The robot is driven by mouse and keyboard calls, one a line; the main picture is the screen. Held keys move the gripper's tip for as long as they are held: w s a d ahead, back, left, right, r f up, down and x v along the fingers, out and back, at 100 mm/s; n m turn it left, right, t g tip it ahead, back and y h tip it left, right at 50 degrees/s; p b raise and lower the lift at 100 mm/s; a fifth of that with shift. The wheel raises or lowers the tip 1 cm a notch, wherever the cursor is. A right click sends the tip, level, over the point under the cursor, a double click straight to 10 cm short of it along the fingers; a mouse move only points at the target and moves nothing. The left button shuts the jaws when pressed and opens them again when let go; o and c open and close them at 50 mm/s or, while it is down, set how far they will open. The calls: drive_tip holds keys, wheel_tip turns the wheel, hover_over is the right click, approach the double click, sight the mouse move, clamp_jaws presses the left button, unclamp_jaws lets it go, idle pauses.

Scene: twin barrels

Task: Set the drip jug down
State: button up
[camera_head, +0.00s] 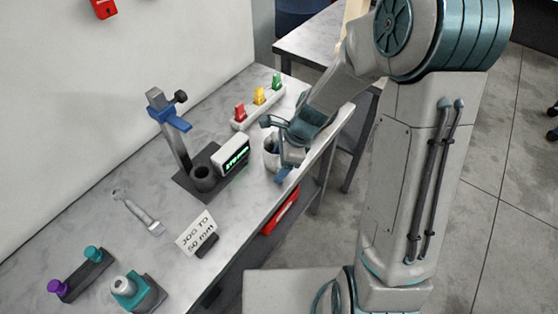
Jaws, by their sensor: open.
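The jug, a light grey round vessel (270,160), is at the right edge of the workbench, partly hidden behind my gripper. It looks upright and seems to rest on the bench top, though its base is hard to see. My gripper (277,149) is open. Its two blue fingertips are at the jug, one above and one below it in the picture. I cannot tell whether either finger touches it.
Left of the jug stands a device with a green display (232,156), a dark cup (203,178) and a blue-clamped post (171,120). A rack with red, yellow and green pieces (258,108) is behind. A sign (196,233) stands in front. The bench edge is close.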

drive_tip(key=shift+r, duration=0.3)
drive_tip(key=v, duration=1.2)
drive_tip(key=s+d+r+n+t+h, duration=0.1)
drive_tip(key=s+d+r+n+h, duration=0.1)
drive_tip(key=s+n, duration=0.5)
drive_tip(key=s+d+r+n+t+h, duration=0.2)
drive_tip(key=s+d+r+n, duration=0.2)
drive_tip(key=n, duration=0.6)
drive_tip(key=shift+s+d+r+n, duration=0.4)
drive_tip(key=shift+s+d, duration=0.85)
drive_tip(key=shift+s, duration=0.65)
